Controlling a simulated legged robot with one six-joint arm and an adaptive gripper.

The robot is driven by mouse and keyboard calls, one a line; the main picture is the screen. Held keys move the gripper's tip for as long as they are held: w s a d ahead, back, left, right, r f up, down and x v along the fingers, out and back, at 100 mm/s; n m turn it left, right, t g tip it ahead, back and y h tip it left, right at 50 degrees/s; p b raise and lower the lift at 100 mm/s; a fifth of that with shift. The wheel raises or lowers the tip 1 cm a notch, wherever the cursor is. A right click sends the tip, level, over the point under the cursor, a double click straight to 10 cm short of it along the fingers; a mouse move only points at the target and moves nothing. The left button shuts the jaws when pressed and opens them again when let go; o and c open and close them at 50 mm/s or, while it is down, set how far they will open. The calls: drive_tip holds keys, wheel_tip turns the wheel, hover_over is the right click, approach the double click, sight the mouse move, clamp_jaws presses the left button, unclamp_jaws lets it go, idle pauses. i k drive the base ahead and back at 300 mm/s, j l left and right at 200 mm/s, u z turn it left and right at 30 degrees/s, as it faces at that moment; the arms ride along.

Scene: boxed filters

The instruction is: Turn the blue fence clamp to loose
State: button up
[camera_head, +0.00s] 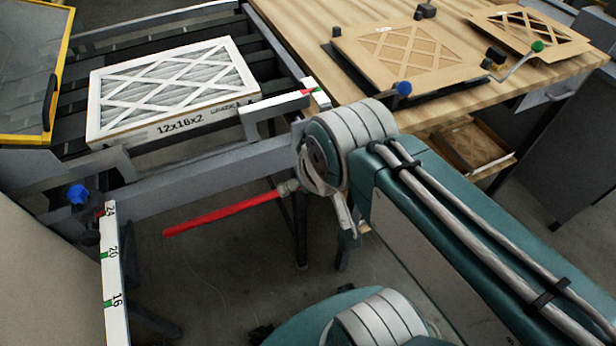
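A blue knob (78,194) sits on a dark clamp body at the lower left, beside a white scale (115,275) marked 24, 20 and 16. It looks like the fence clamp; which way it is turned is too small to tell. A second blue knob (403,88) is at the front edge of the wooden table, by a cardboard jig. My gripper (346,243) hangs below my wrist joint near the middle, well right of the left blue knob and apart from it. It is partly hidden by my arm, and its opening cannot be made out.
A red lever (222,213) sticks out left of my gripper, between it and the left knob. A boxed filter marked 12x16x2 (172,85) lies on the roller conveyor (75,82). The wooden table (300,30) carries cardboard pieces and a green-knobbed crank (520,62). A yellow-framed panel (58,75) stands far left.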

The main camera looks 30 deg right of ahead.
sight(77, 194)
drive_tip(key=u, duration=1.3)
